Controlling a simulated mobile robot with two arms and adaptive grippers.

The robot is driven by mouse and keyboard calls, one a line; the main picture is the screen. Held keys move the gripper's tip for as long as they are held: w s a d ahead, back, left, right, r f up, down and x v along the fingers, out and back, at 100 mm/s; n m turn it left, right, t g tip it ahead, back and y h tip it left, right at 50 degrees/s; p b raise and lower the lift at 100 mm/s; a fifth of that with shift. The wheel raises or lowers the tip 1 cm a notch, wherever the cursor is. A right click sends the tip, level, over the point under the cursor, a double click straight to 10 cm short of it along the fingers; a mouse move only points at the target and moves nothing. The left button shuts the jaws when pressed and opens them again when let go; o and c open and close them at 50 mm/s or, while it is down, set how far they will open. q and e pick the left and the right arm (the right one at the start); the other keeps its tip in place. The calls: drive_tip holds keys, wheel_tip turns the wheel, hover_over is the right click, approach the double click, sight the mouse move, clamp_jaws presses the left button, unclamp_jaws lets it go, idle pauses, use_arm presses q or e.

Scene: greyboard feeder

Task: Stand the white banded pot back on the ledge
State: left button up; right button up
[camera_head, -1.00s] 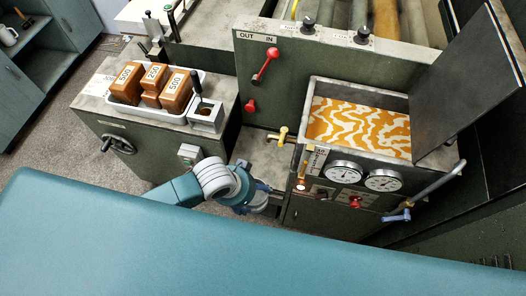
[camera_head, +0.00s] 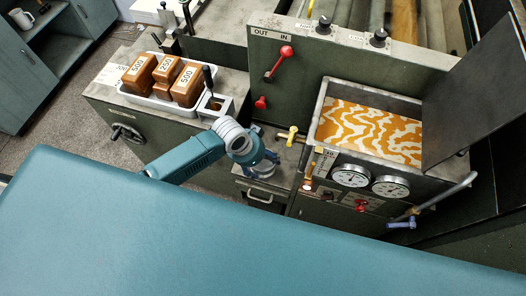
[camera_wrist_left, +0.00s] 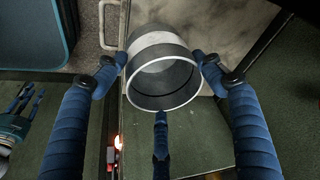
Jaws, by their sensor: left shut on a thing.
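The banded pot (camera_wrist_left: 163,68) is a dark grey cylinder with a pale white band, its open rim turned toward the left wrist camera. My left gripper (camera_wrist_left: 160,75) has blue padded fingers on both sides of the pot, with a third finger below its rim, and is shut on it. In the head view my left gripper (camera_head: 262,168) is over the ledge (camera_head: 288,152), between the green cabinet and the gauge machine. The ledge's pale stained top (camera_wrist_left: 225,28) shows behind the pot in the wrist view. I cannot tell whether the pot touches it.
A yellow tap (camera_head: 289,136) sticks out close to the ledge, right of my gripper. A square holder (camera_head: 214,107) and a white tray (camera_head: 146,98) with brown weights stand on the cabinet at left. The gauge machine (camera_head: 330,185) borders the ledge at right.

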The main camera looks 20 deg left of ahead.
sight(266, 156)
use_arm(q)
drive_tip(key=w, duration=0.4)
drive_tip(key=shift+a, duration=0.3)
drive_tip(key=shift+s+f+p, duration=0.1)
drive_tip(key=shift+f+p, duration=0.1)
drive_tip(key=shift+p, duration=0.1)
drive_tip(key=shift+f, duration=0.2)
drive_tip(key=o, duration=1.3)
drive_tip(key=shift+r, duration=0.15)
